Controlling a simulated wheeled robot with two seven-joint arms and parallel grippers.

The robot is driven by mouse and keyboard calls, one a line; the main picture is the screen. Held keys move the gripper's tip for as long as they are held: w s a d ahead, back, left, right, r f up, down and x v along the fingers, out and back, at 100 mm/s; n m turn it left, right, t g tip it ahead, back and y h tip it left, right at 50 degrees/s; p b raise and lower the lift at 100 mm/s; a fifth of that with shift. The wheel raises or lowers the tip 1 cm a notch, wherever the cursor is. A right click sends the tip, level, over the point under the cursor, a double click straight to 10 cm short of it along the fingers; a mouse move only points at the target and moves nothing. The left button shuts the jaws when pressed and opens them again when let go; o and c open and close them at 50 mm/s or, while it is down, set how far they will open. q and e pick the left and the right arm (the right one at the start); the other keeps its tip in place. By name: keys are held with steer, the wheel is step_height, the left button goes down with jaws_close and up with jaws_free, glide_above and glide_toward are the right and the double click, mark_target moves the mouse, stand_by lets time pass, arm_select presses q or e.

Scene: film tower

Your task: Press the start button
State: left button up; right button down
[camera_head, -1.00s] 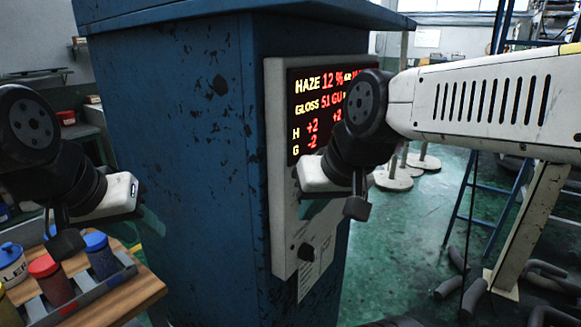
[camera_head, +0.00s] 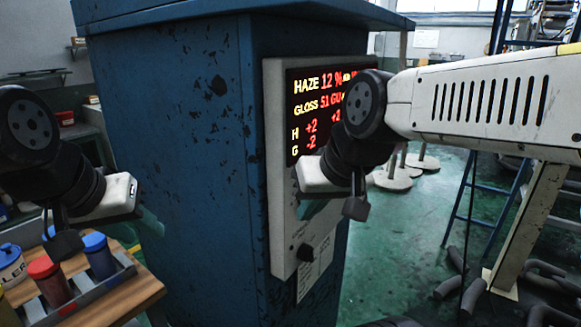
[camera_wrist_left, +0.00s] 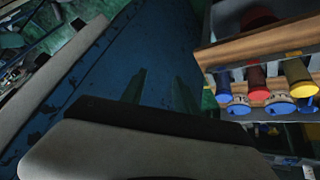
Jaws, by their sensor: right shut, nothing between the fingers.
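The blue cabinet (camera_head: 200,160) carries a light grey control panel (camera_head: 279,220) on its right face. A lit display (camera_head: 310,105) on the panel shows HAZE, GLOSS, H and G readings. A dark knob (camera_head: 306,252) sits low on the panel. I cannot make out a start button; my right gripper and wrist cover part of the panel. My right gripper (camera_head: 304,211) is shut and empty, in front of the panel below the display; contact cannot be told. My left gripper (camera_head: 152,222) is left of the cabinet. In the left wrist view its two green fingers (camera_wrist_left: 158,90) are apart with nothing between them.
A wooden bench (camera_head: 130,287) at lower left holds a rack (camera_head: 118,268) with red and blue capped bottles. A paper sheet (camera_head: 318,268) hangs under the panel. Green floor shows between.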

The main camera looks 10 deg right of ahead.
arm_select(q)
jaws_close()
stand_by(1.6)
